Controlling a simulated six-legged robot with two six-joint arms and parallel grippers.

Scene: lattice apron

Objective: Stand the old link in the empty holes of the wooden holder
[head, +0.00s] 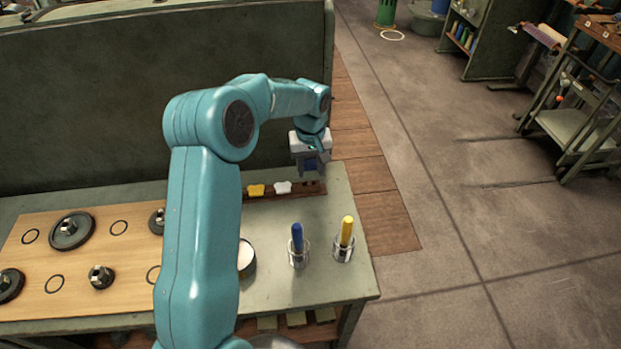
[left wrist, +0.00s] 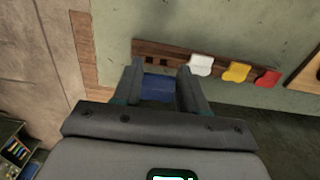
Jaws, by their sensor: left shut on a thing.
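My left gripper (head: 311,172) is shut on a small blue link (left wrist: 157,87) and holds it in the air near the right end of the wooden holder. In the left wrist view the fingers (left wrist: 160,72) sit on both sides of the link. The wooden holder (head: 297,190) lies on the bench; it also shows in the left wrist view (left wrist: 167,47). White (left wrist: 201,64), yellow (left wrist: 236,72) and red (left wrist: 267,78) links stand in it. Its dark empty holes (left wrist: 135,61) are beside the white link. My right gripper is not in view.
A wooden board (head: 90,255) with dark discs lies at left. A tall green panel (head: 120,100) rises behind the bench.

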